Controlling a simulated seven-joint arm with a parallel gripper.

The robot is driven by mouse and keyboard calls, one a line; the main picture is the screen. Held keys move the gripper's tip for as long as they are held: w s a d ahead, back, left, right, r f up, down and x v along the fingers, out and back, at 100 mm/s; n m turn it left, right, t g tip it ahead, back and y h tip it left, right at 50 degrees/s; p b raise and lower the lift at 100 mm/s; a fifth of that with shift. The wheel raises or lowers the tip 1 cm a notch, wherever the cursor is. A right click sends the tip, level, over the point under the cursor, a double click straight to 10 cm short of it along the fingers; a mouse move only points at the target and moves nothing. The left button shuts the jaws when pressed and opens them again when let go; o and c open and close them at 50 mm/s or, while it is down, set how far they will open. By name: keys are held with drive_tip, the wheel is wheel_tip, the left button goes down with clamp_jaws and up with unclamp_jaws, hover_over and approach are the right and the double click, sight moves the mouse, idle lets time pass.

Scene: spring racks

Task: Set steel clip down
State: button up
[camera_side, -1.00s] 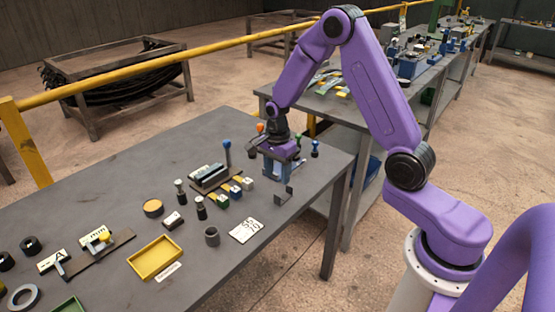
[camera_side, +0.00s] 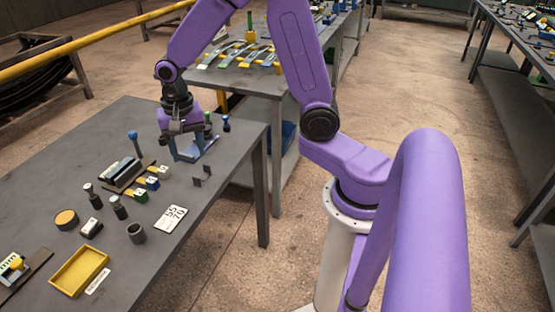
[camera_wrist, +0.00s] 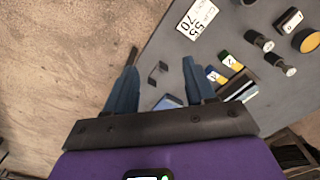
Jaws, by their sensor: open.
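A small dark grey bent-metal piece, which looks like the steel clip (camera_side: 202,176), stands on the grey table near its right edge. In the wrist view the clip (camera_wrist: 153,76) shows on the table, in the gap between my fingers and beyond them. My gripper (camera_side: 190,154) is low over the table's far right part, just behind the clip in the side view. In the wrist view its blue fingers (camera_wrist: 160,60) are spread apart, with nothing clearly held. A light blue flat shape (camera_wrist: 168,102) shows between the fingers; its full form is hidden by the gripper.
A number card (camera_side: 171,218), a dark cup (camera_side: 136,233) and a yellow tray (camera_side: 79,271) lie nearer the front. A rack with coloured blocks (camera_side: 141,194) and a blue-topped post (camera_side: 133,142) stand left of my gripper. The table edge is close on the right.

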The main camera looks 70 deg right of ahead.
drive_tip(key=s+a+r+n, duration=0.1)
drive_tip(key=s+r+n, duration=0.1)
drive_tip(key=s+n, duration=0.9)
drive_tip(key=s+a+r+n, duration=0.1)
drive_tip(key=s+r+n, duration=0.2)
drive_tip(key=s+n, duration=0.7)
drive_tip(key=shift+s+a+n, duration=0.25)
drive_tip(key=shift+s+n, duration=0.15)
drive_tip(key=shift+s, duration=1.3)
